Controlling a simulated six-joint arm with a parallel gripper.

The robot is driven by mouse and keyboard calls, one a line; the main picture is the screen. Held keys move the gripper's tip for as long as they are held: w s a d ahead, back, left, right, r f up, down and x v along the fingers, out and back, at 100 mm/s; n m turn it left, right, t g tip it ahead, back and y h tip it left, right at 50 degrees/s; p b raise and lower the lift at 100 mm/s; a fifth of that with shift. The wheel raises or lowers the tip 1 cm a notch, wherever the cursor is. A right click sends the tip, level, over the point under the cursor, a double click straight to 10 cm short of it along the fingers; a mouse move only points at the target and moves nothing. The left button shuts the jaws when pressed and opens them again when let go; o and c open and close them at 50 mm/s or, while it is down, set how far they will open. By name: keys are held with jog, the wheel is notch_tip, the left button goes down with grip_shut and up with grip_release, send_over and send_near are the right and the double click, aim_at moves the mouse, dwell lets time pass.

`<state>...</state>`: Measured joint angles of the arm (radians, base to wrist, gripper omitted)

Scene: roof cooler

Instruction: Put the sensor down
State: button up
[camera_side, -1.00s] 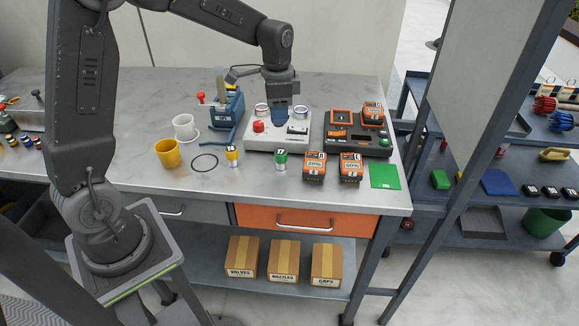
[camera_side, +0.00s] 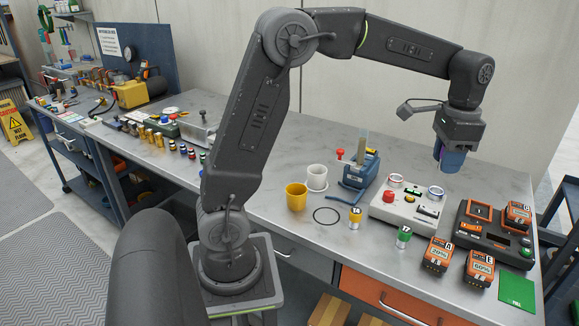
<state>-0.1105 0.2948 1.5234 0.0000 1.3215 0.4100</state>
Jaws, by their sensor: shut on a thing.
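My gripper (camera_side: 453,158) is at the upper right, pointing down and shut on a dark blue, block-like thing, which looks like the sensor (camera_side: 452,161). The sensor hangs roughly upright, apparently above the back part of the bench. Its upper part is hidden by the gripper. The white test box (camera_side: 398,222), with a red knob and two round silver-rimmed parts on top, stands on the bench in front and to the left of it. There is a visible gap between the sensor and the box.
An orange and black charger (camera_side: 490,236) stands right of the box, with battery packs (camera_side: 437,255) and a green card (camera_side: 517,290) in front. The bench (camera_side: 505,180) looks clear behind the charger.

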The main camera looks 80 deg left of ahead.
jog(key=shift+r, duration=0.95)
jog(key=a+n, duration=0.4)
jog(key=a, duration=0.7)
jog(key=n, duration=1.5)
send_over(306, 165)
notch_tip(306, 165, down, 25)
jog(key=shift+d+f, duration=0.1)
